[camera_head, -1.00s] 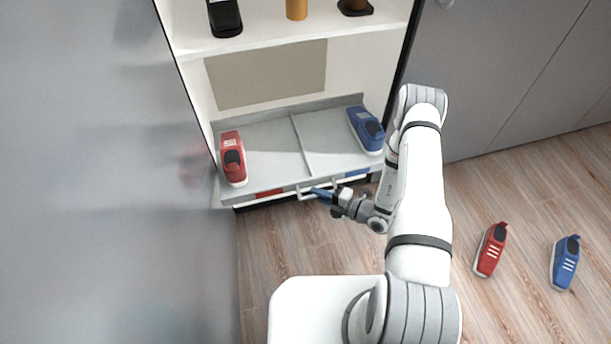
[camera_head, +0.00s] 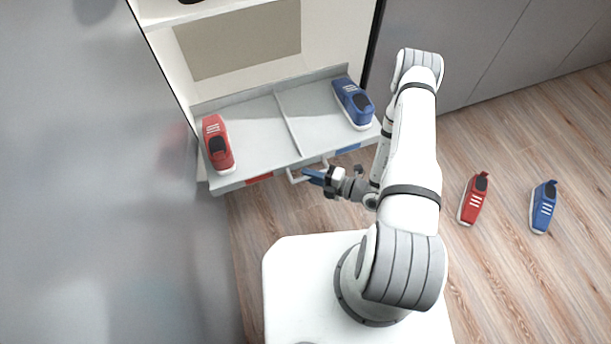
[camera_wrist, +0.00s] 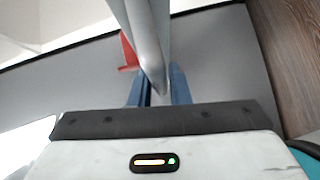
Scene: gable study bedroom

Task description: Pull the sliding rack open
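The sliding rack (camera_head: 250,136) is a grey tray low in the white cabinet, split by a thin divider. It stands partly out past the cabinet's front. A red shoe (camera_head: 217,144) lies in its left part and a blue shoe (camera_head: 353,103) in its right part. A pale bar handle (camera_head: 293,177) sits at the middle of its front edge. My gripper (camera_head: 312,176) is at this handle. In the wrist view the blue fingers (camera_wrist: 156,88) stand on either side of the handle bar (camera_wrist: 147,50), closed around it. The exact finger contact is partly hidden.
Another red shoe (camera_head: 473,198) and another blue shoe (camera_head: 543,207) lie on the wood floor right of my arm. A grey wall panel (camera_head: 110,190) stands close on the left. Floor in front of the rack is clear.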

